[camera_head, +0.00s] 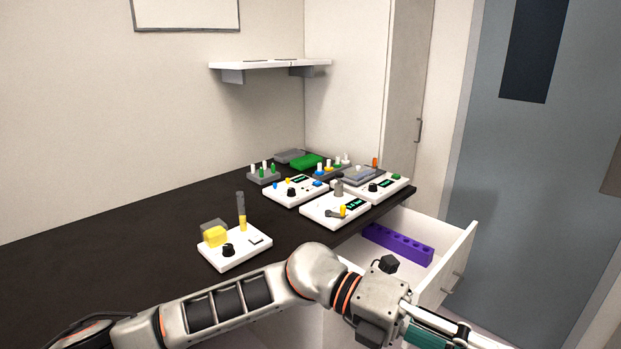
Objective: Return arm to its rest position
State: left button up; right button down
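My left arm (230,304) comes in from the left along the bottom edge and reaches to the right, in front of the dark bench. My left gripper (432,334) is at the bottom right, below the open drawer's front in the picture. It is partly cut off by the bottom edge, and I cannot make out whether its fingers are apart or together, or hold anything. My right gripper is not in view.
An open white drawer (461,262) with a purple rack (398,243) juts out at the right, close to my arm. Several white devices and small racks stand on the dark bench (110,250). A wall shelf (270,64) hangs behind. The bench's left part is clear.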

pick_arm(q)
jog(key=w+a+r+n+t+h, duration=0.2)
jog(key=w+a+n+t+h, duration=0.3)
jog(key=w+n+t+h, duration=0.65)
jog(key=w+a+f+n+t+y, duration=0.3)
jog(key=a+f+n+t+y, duration=0.35)
jog(key=n, duration=0.35)
jog(key=w+a+f+n+t+y, duration=0.3)
jog(key=a+f+n+t+y, duration=0.3)
jog(key=n, duration=0.3)
jog(key=s+a+f+n+g+y, duration=0.1)
jog(key=s+a+f+n+y, duration=0.2)
jog(key=s+a+f, duration=0.2)
jog(key=s+a+f+n+g+y, duration=0.1)
jog(key=s+a+f+n+y, duration=0.3)
jog(key=a+f, duration=0.7)
jog(key=s+a+f+n+g+y, duration=0.2)
jog(key=s+a+f+n+y, duration=0.2)
jog(key=f, duration=1.3)
jog(key=s+a, duration=0.3)
jog(key=s, duration=0.1)
jog(key=shift+a, duration=0.4)
jog(key=shift+f, duration=0.1)
